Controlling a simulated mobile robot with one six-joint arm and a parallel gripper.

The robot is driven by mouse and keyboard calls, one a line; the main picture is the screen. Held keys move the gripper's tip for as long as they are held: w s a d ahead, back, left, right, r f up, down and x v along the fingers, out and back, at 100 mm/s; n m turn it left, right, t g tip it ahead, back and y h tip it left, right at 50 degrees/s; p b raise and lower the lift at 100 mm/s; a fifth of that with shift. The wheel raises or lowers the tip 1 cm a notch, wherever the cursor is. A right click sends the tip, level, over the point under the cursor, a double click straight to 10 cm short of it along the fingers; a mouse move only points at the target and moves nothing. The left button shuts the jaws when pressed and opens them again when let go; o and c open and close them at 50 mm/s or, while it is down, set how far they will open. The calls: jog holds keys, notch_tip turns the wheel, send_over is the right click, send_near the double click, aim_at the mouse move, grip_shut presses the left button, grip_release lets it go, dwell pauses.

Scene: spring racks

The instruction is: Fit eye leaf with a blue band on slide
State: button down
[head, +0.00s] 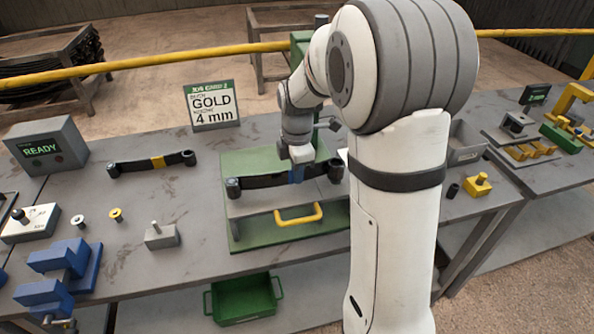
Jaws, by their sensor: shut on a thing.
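The eye leaf with a blue band (262,182) is a dark, curved bar with a round eye at each end; its blue band is at the middle. My gripper (298,166) is above the band and shut on the leaf there; its fingertips are small and partly hidden. The leaf lies level across the slide (262,208), a grey plate with a yellow handle (298,215) on a green base. I cannot tell whether the leaf touches the slide or hangs just above it. My arm hides the right side of the fixture.
Another leaf with a gold band (158,161) lies on the bench at left. A sign (212,105) reads "GOLD 4 mm". A grey box (46,147) reads "READY". A blue clamp (60,272), a pin block (161,235) and bushings stand at left. A green bin (243,299) is below.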

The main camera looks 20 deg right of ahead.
jog(key=shift+f+b, duration=0.3)
jog(key=shift+f, duration=0.1)
jog(key=c, duration=1)
grip_release()
jog(key=shift+r+p, duration=2.55)
jog(key=shift+r, duration=0.95)
